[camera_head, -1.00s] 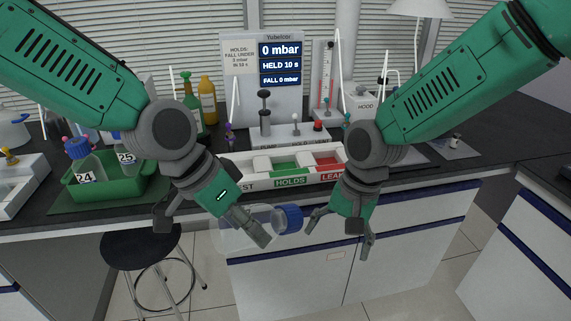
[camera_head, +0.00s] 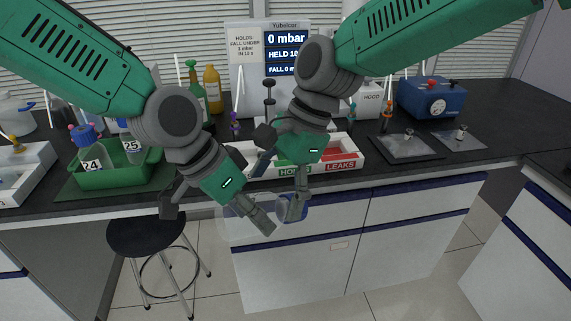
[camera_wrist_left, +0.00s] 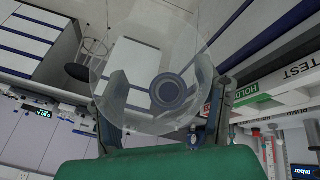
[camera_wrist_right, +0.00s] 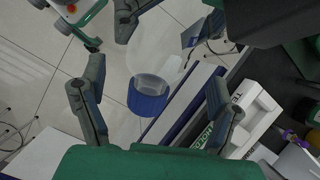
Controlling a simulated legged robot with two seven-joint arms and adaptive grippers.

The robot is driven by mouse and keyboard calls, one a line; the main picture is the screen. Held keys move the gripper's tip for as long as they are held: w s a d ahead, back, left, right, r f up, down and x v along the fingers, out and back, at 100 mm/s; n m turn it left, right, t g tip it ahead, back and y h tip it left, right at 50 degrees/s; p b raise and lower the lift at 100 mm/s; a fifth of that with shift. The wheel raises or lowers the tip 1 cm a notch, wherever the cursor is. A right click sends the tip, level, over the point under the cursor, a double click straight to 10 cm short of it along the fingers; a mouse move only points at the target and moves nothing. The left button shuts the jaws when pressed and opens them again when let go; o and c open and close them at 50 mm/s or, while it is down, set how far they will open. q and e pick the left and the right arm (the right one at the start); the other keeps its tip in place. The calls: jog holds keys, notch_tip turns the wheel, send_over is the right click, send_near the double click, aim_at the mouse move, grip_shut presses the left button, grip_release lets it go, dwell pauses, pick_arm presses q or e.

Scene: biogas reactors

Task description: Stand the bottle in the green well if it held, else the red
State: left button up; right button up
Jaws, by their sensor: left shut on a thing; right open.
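My left gripper (camera_head: 218,211) is shut on a clear bottle (camera_head: 236,222), held tilted in front of the bench. Its blue cap (camera_head: 294,208) points right. In the left wrist view the clear bottle (camera_wrist_left: 140,65) sits between the fingers. My right gripper (camera_head: 280,172) is open at the cap end; in the right wrist view the blue cap (camera_wrist_right: 148,95) lies between its spread fingers. The white tray on the bench has a red well (camera_head: 342,161), labelled LEAKS, and a green HOLDS label (camera_wrist_left: 240,94). My right gripper partly hides the green well.
The tester display (camera_head: 287,52) reads 0 mbar, HELD 10 s, with FALL 0 mbar partly covered. A sign (camera_head: 244,46) says HOLDS means a small fall in 10 s. A green bin (camera_head: 118,176) holds bottles 24 and 25. A stool (camera_head: 150,238) stands below.

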jog(key=shift+x, duration=2.55)
jog(key=c, duration=1.4)
pick_arm(q)
jog(key=o, duration=1.4)
